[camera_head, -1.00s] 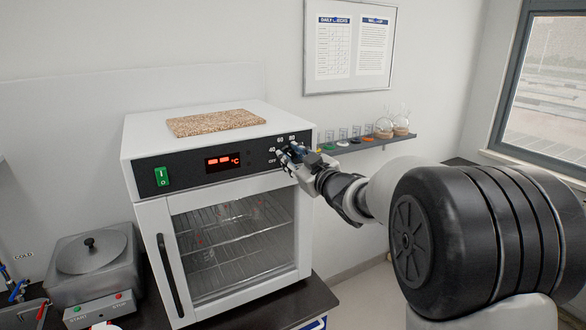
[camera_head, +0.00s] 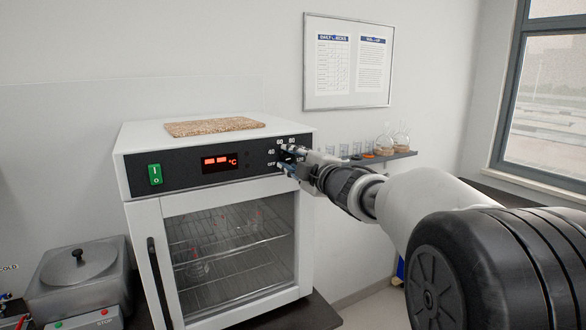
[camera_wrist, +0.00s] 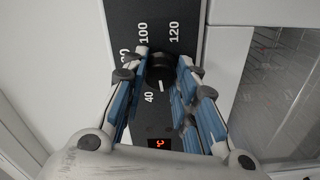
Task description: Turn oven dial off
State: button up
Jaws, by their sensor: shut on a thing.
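The white oven (camera_head: 220,208) has a black front panel (camera_head: 190,176) with a dial at its right end. In the wrist view the round black dial (camera_wrist: 160,68) sits between the two blue-padded fingers of my gripper (camera_wrist: 163,62), which is shut on it. A short white mark on the dial points down in that view, close to the 40 label; 100 and 120 also show. The OFF label is not readable there. In the head view my gripper (camera_head: 288,158) reaches the dial from the right and hides most of it.
A red display (camera_head: 216,163) and a green power switch (camera_head: 155,174) are on the panel. A brown board (camera_head: 213,127) lies on the oven. A shelf with flasks (camera_head: 390,153) is on the wall behind my arm. A grey lidded device (camera_head: 80,280) stands at lower left.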

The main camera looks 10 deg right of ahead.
jog(key=shift+r+n+b, duration=0.2)
jog(key=shift+n+b, duration=0.6)
jog(key=shift+n, duration=0.7)
jog(key=o, duration=1.1)
jog(key=shift+f, duration=0.1)
jog(key=v, duration=1.2)
